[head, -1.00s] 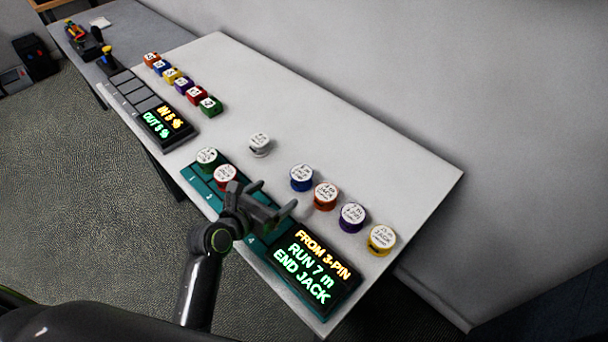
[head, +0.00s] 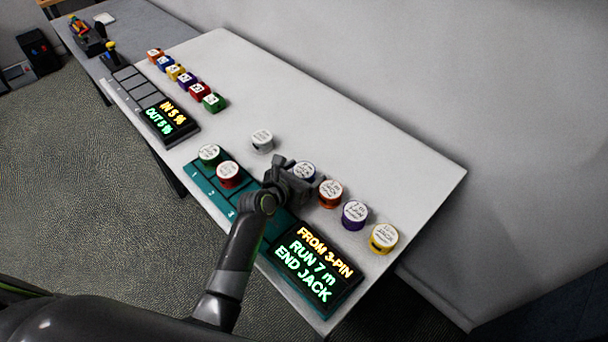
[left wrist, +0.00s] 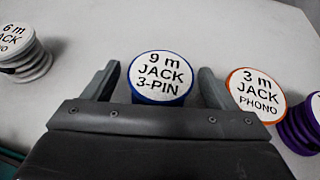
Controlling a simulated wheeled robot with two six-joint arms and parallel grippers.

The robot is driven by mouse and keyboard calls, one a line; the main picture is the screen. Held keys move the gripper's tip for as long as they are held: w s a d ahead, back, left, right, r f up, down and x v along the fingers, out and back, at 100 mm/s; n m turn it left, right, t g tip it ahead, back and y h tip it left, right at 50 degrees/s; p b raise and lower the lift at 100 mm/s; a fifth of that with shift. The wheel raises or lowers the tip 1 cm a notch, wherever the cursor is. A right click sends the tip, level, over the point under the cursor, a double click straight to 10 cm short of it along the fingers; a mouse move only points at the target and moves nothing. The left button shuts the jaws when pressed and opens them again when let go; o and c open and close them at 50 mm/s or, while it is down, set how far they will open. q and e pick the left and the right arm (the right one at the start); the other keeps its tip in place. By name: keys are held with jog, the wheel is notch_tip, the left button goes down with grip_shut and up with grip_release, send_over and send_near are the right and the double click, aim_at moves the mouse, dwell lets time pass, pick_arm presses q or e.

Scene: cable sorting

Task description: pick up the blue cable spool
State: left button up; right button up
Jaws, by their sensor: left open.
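The blue cable spool (left wrist: 160,78) has a white top reading "9 m JACK 3-PIN" and stands upright on the white table. In the left wrist view it sits between the two open fingers of my left gripper (left wrist: 158,84), with a gap to each finger. In the head view my left gripper (head: 298,172) covers much of the blue spool, and part of its white top (head: 304,170) shows behind it. My right gripper is not in view.
An orange spool (head: 330,194), a purple spool (head: 354,215) and a yellow spool (head: 384,238) stand right of it, a white spool (head: 262,141) to its left. The teal tray (head: 203,186) holds a green spool (head: 209,155) and a red spool (head: 228,174). A lit display (head: 315,267) stands in front.

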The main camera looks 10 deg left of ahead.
pick_arm(q)
jog(key=shift+x, duration=1.1)
jog(key=shift+s, duration=0.1)
jog(key=shift+c, duration=0.3)
